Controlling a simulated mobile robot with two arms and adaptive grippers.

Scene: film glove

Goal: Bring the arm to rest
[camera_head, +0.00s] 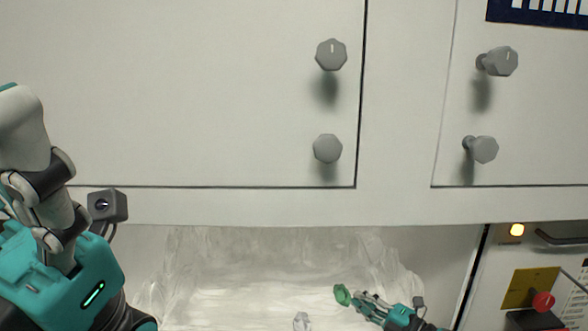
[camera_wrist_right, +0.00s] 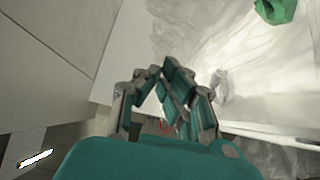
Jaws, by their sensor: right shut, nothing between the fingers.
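My right gripper (camera_head: 358,299) is low in the head view, over the pale sheet of film. In the right wrist view its fingers (camera_wrist_right: 158,75) are shut with nothing between them. A crumpled green item (camera_head: 342,294), perhaps a glove, lies just beyond the fingertips. It also shows at the top right of the wrist view (camera_wrist_right: 276,10), apart from the fingers. A small clear crumpled piece (camera_head: 302,321) lies nearby and shows in the wrist view (camera_wrist_right: 220,86).
A white cabinet front (camera_head: 180,90) with grey knobs (camera_head: 331,55) spans the upper view above the film-covered area (camera_head: 250,270). At the right is a panel with a red knob (camera_head: 543,301) on a yellow plate and a lit lamp (camera_head: 517,230).

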